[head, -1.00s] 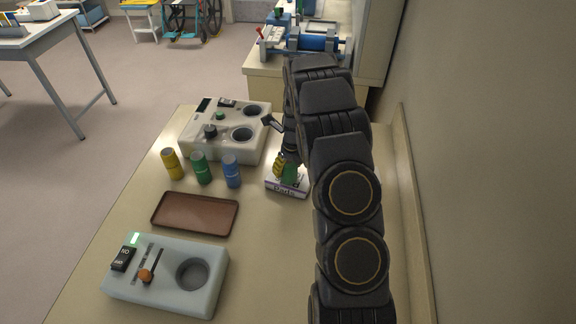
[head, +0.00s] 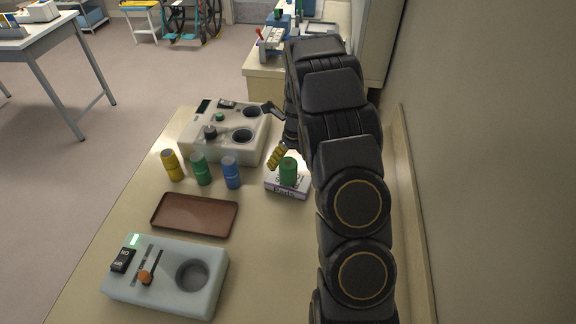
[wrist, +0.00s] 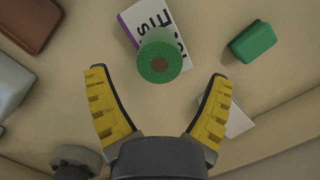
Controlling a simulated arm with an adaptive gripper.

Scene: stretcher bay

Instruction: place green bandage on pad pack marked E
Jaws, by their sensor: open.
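The green bandage (head: 289,170) is a roll standing upright on a white pad pack (head: 287,190) with dark lettering and a purple edge. The wrist view shows the roll (wrist: 160,62) end-on with a brown core, on the lettered pack (wrist: 128,20). In the head view one yellow finger (head: 277,156) shows left of the roll; the other is hidden by my arm.
Yellow (head: 171,165), green (head: 201,169) and blue (head: 232,173) rolls stand left of the pack. A brown tray (head: 194,234) and two panel boxes (head: 190,148) (head: 150,305) are nearby. The wrist view shows a green block (wrist: 252,41). A wall is at right.

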